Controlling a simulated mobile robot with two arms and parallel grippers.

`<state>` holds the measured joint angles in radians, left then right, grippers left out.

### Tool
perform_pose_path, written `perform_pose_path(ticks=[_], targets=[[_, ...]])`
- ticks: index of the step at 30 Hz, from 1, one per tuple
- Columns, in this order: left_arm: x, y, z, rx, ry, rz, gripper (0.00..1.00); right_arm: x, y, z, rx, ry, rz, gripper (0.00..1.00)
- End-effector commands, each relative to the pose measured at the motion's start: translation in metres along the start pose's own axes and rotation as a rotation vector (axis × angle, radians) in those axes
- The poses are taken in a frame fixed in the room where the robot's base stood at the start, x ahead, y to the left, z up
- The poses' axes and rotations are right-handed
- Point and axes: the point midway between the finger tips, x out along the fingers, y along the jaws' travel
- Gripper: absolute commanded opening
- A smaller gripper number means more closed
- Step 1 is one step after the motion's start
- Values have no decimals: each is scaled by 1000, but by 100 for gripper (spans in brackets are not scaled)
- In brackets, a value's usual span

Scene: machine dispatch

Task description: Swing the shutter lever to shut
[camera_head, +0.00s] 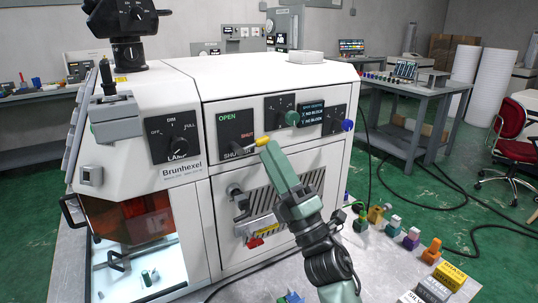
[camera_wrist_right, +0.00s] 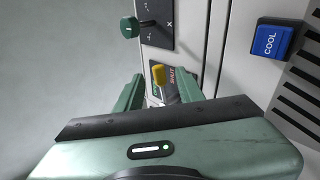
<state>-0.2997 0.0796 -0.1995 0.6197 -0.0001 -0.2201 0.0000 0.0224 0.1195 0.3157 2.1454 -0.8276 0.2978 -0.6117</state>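The shutter panel (camera_head: 236,129) is a dark plate on the front of the white machine (camera_head: 180,190). The shutter lever (camera_head: 262,141) has a yellow tip and sticks out at the panel's lower right. My right gripper (camera_head: 271,150) is at the lever and partly covers the label below. In the right wrist view the yellow lever (camera_wrist_right: 159,75) stands between the two spread green fingers (camera_wrist_right: 160,92), with gaps on both sides. The lever's exact angle is hard to tell. My left gripper is not in view.
A LAMP dial plate (camera_head: 172,140) is left of the shutter panel. A green knob (camera_head: 292,118) and a blue knob (camera_head: 348,125) stick out on the right. A blue COOL button (camera_wrist_right: 270,40) shows in the wrist view. Several coloured pieces stand on the metal table (camera_head: 385,262).

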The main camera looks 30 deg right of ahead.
Motion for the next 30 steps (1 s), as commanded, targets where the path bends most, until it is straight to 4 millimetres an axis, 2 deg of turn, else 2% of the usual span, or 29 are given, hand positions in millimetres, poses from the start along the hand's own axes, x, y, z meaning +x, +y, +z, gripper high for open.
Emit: perform_pose_path(ticks=[1, 3, 10, 15, 30], targets=[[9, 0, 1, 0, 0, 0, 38, -14, -4, -1, 0, -1, -3, 38], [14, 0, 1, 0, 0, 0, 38, -27, -4, -1, 1, -2, -4, 38], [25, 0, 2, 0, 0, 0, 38, -55, -2, 0, 1, -2, -1, 38], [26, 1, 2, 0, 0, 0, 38, -60, -1, 0, 0, -1, 0, 38], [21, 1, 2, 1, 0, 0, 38, -56, 2, 0, 0, -1, 0, 38]])
